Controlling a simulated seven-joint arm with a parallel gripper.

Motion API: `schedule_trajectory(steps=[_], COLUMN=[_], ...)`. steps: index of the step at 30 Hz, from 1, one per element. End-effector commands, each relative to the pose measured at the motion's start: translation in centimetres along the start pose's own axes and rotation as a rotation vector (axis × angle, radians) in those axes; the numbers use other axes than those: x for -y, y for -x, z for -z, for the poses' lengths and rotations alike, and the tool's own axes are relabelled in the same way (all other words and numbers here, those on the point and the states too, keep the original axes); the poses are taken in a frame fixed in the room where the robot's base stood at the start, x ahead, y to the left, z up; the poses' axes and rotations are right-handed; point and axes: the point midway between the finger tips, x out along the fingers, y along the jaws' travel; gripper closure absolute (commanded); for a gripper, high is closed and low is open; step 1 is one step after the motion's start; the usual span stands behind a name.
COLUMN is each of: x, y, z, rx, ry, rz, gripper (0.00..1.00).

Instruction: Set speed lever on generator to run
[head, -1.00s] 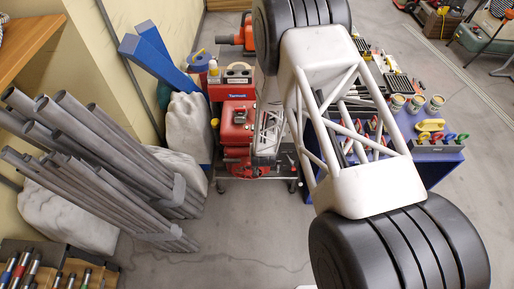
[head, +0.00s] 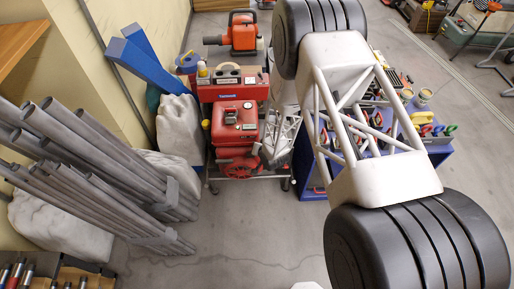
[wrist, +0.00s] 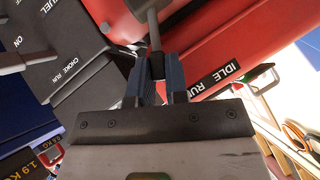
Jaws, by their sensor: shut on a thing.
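The generator is a red machine (head: 236,118) on a wheeled metal stand in the head view. In the wrist view, my gripper (wrist: 158,75) has its two blue-grey fingers on either side of the dark end of the speed lever (wrist: 157,64), shut on it. A black label (wrist: 222,78) reading "IDLE" and the start of another word is on the red body right of the fingers. In the head view my arm reaches the generator's right side; the fingertips are too small to make out there.
A dark panel (wrist: 78,62) with fuel and choke markings is close on the left in the wrist view. An orange machine (head: 240,35) stands behind the generator. Grey pipes (head: 95,165) lean at the left. A blue bench (head: 440,158) with tools is at the right.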

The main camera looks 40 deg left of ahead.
Motion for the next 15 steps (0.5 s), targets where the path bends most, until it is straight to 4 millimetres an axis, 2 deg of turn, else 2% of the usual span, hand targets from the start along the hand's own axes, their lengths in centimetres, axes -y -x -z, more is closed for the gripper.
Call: schedule_trajectory(steps=[9,10,15], x=[-0.05,-0.05,-0.04], y=[-0.04,-0.04,-0.03], z=[0.07,0.07,0.04], rx=[-0.001,-0.001,-0.001], ry=[-0.001,-0.001,-0.001], rz=[0.000,0.000,0.000], gripper=[1.00,0.84,0.60])
